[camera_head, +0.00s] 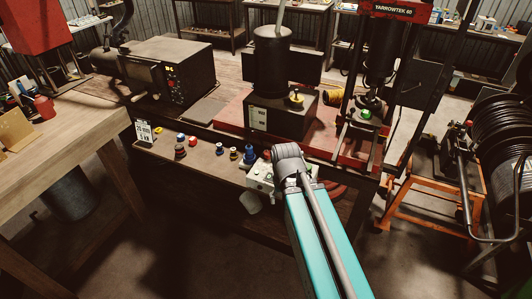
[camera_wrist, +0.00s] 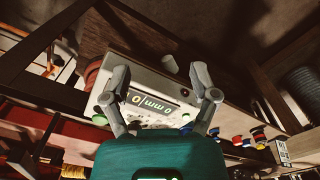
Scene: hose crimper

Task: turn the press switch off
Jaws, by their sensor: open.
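A pale control box (camera_wrist: 150,76) fills the middle of the wrist view. It has a lit display (camera_wrist: 150,103) and small buttons on its face. In the head view the control box (camera_head: 262,178) shows at the front edge of the bench, partly hidden behind my arm. My gripper (camera_wrist: 159,70) is open and empty, its two fingers spread over the box face. Whether a finger touches the box I cannot tell. Which control is the press switch, and its position, I cannot make out. The red-framed press (camera_head: 400,11) stands behind, at the upper right of the head view.
Several coloured knobs (camera_head: 180,150) lie along the bench front, left of the box. A dark machine (camera_head: 165,70) stands at the left and a black cylinder machine (camera_head: 272,60) in the middle. A hose reel (camera_head: 500,120) is at the right. Floor is clear in front.

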